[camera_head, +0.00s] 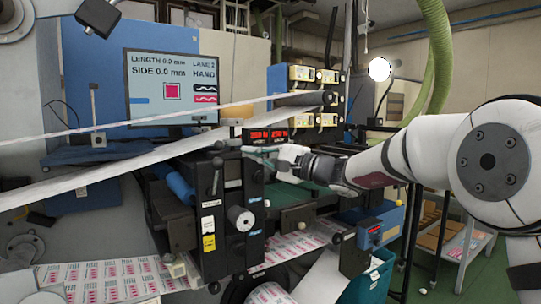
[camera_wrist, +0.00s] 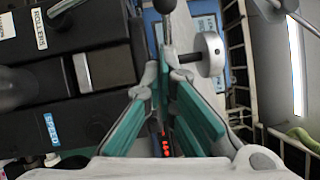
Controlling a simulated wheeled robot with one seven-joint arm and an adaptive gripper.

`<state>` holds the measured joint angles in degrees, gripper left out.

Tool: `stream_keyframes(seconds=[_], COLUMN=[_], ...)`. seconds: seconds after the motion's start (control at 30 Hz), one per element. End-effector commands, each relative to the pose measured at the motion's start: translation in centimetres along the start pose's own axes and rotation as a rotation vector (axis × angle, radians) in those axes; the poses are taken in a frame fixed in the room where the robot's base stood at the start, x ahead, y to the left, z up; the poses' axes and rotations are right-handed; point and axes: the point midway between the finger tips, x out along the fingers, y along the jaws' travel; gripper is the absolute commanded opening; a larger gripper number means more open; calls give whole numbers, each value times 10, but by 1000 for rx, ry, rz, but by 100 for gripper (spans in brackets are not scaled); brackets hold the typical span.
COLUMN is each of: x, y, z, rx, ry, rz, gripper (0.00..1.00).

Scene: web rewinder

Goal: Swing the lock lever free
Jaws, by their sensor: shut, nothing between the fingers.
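The lock lever appears to be the short rod with a dark ball end (camera_head: 217,164) on top of the black machine block. In the wrist view a dark ball (camera_wrist: 165,5) shows at the top edge, just beyond the fingers; I cannot tell whether they touch it. My gripper (camera_head: 256,149) reaches in from the right, above the block and to the right of the ball end. Its fingers (camera_wrist: 161,66) with teal pads are shut with nothing held. The lever's lower end is hard to make out.
A red digital display (camera_head: 266,134) is behind my gripper. A white web (camera_head: 120,172) crosses at left, below a monitor (camera_head: 170,88).

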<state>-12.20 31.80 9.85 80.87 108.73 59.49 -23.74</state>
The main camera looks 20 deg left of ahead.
Motion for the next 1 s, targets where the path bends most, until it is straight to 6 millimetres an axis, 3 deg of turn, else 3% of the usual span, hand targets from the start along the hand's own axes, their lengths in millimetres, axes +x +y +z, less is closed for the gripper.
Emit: stream_keyframes(seconds=[0.03,0.2,0.73,1.0], x=[6,19,26,40], y=[-1,-1,0,4], z=[10,24,28,39], rx=[1,2,0,0], ry=[-1,-1,1,0], rz=[2,2,1,1], gripper=[0,0,0,0])
